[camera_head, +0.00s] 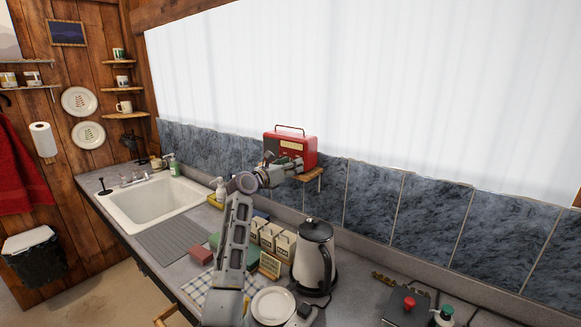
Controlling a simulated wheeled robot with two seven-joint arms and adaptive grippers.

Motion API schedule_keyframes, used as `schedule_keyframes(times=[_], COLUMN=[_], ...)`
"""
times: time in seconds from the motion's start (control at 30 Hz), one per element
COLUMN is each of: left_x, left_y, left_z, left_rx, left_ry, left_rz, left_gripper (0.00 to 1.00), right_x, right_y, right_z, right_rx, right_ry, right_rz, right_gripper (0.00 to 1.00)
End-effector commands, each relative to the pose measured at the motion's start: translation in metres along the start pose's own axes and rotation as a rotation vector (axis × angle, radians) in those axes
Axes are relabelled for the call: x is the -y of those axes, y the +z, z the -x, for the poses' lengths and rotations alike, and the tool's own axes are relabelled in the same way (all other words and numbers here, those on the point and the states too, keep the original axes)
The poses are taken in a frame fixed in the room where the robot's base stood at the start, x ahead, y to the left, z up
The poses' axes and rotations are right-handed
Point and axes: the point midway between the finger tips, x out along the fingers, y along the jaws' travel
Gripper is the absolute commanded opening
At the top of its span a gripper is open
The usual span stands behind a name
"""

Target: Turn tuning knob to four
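A red radio (308,147) with a carrying handle on top and a pale front panel stands upright on a small wooden wall shelf (313,174). My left arm reaches up from the bottom of the view to the radio. My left gripper (285,163) is at the lower front of the radio and covers part of it. The tuning knob and dial numbers are too small or hidden to make out. I cannot tell whether the fingers touch the radio or how far they are apart. My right gripper does not show clearly.
Below the shelf, a steel kettle (312,258) with a black handle stands on the counter. Cream canisters (285,245), a white plate (273,306) and a checked cloth (198,291) are near my arm. A white sink (155,205) is at left; a red-knobbed box (402,312) is at lower right.

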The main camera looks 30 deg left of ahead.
Motion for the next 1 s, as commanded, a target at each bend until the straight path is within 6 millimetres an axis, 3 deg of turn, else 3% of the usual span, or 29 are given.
schedule_keyframes(times=[0.07,0.43,1.0], left_x=[0.0000,-0.0001,0.0001], left_y=[0.0000,0.0000,0.0000], left_z=[0.0001,0.0003,0.0002], left_rx=[0.000,0.000,-0.007], left_ry=[0.000,0.000,0.000], left_rz=[0.000,0.000,-0.117], left_gripper=[0.47,0.01,0.00], right_x=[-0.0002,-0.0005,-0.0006], right_y=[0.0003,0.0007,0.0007], right_z=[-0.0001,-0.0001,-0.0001], right_rx=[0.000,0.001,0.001], right_ry=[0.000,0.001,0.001], right_rz=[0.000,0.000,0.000], right_gripper=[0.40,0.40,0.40])
